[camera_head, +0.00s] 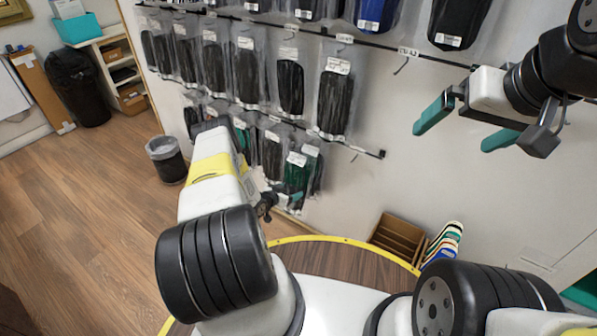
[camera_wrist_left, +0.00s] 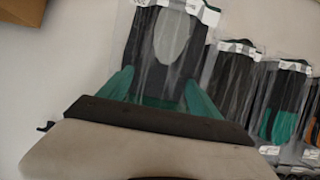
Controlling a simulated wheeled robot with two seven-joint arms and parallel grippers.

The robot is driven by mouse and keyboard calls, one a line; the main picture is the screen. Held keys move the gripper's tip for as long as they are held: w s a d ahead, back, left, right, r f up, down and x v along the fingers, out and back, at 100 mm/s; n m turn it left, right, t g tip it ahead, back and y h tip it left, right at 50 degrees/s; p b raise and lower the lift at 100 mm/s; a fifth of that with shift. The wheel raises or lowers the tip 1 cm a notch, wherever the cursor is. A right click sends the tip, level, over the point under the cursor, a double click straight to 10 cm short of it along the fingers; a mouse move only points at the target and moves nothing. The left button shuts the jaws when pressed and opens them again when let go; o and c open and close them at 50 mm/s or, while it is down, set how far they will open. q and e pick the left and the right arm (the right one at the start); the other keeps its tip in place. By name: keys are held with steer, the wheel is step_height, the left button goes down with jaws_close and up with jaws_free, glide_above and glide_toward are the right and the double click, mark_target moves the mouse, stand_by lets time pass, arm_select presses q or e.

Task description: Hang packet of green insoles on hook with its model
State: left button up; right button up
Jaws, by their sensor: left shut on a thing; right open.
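In the left wrist view, my left gripper (camera_wrist_left: 158,95) is shut on a clear packet (camera_wrist_left: 160,45) with a white label strip. The packet holds a dark insole with a grey oval; its green parts blend with the green fingers. In the head view, my left arm mostly hides this gripper. A hanging packet with green lower halves (camera_wrist_left: 285,105) is at the right of the wrist view. Another packet with green (camera_head: 296,174) hangs low in the head view. My right gripper (camera_head: 455,137) is open and empty, right of a bare hook (camera_head: 402,66) with a label (camera_head: 408,51).
Several packets of black insoles (camera_head: 290,86) hang on wall rails. Another bare hook (camera_head: 354,154) is near the lower rail's right end. A wooden crate (camera_head: 396,238) and coloured insoles (camera_head: 444,240) are below. A bin (camera_head: 166,158) stands on the open floor at left.

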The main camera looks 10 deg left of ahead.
arm_select(q)
steer(key=shift+w+d+f, duration=0.1)
steer(key=shift+w+d, duration=0.25)
steer(key=shift+w, duration=0.6)
steer(key=shift+w+d+f, duration=0.1)
steer(key=shift+w+d, duration=0.2)
steer(key=shift+w, duration=0.6)
steer(key=shift+w+d, duration=0.35)
steer(key=shift+w, duration=0.6)
steer(key=shift+x, duration=0.8)
steer(key=shift+f, duration=0.15)
steer(key=o, duration=1.5)
